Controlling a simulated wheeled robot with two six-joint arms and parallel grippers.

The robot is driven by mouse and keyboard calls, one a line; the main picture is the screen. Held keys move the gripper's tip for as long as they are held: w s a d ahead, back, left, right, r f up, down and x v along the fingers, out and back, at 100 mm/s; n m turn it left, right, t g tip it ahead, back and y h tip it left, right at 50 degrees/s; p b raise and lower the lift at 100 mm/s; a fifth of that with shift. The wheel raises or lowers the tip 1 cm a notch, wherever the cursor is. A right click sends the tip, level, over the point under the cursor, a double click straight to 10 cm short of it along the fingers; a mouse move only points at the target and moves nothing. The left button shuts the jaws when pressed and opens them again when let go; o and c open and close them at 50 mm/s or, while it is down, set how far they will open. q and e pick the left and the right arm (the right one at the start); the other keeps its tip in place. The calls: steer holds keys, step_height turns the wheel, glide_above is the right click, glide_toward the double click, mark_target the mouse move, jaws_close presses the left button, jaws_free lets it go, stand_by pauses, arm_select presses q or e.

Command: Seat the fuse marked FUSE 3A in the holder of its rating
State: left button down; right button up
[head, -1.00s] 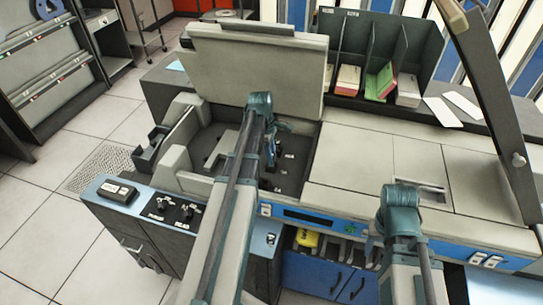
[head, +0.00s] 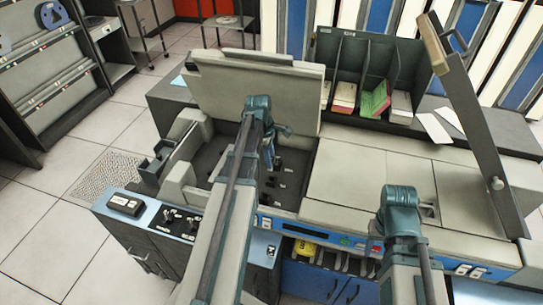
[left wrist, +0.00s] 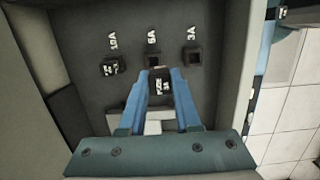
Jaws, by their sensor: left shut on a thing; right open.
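My left gripper (left wrist: 160,108) is shut on a small dark fuse (left wrist: 161,87) with white lettering that looks like FUSE 3A. It is over the open bay of the machine; the head view shows the gripper (head: 268,156) there too. The 3A holder (left wrist: 192,58) is a dark square socket that looks empty, right of the fuse in the wrist view. The 10A holder (left wrist: 112,67), at the left, appears to hold a labelled fuse. My right gripper (head: 374,248) is open, low at the machine's front, mostly hidden.
A raised lid (head: 255,95) stands behind the bay. A bay wall (left wrist: 228,70) rises beside the 3A holder. A card rack (head: 375,65) is at the back, and a tilted dark arm (head: 475,130) rises at the right. The top cover (head: 365,175) is mostly clear.

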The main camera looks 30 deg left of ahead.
arm_select(q)
steer(key=s+d+f+b, duration=0.1)
steer(key=s, duration=0.5)
steer(key=shift+s+d+f, duration=0.25)
steer(key=shift+s+d, duration=0.1)
steer(key=shift+f+b, duration=0.25)
steer(key=shift+b, duration=0.1)
steer(key=shift+f+b, duration=3.7)
steer(key=shift+b, duration=0.05)
steer(key=c, duration=0.5)
jaws_free()
steer(key=shift+c, duration=0.2)
steer(key=shift+r, duration=0.15)
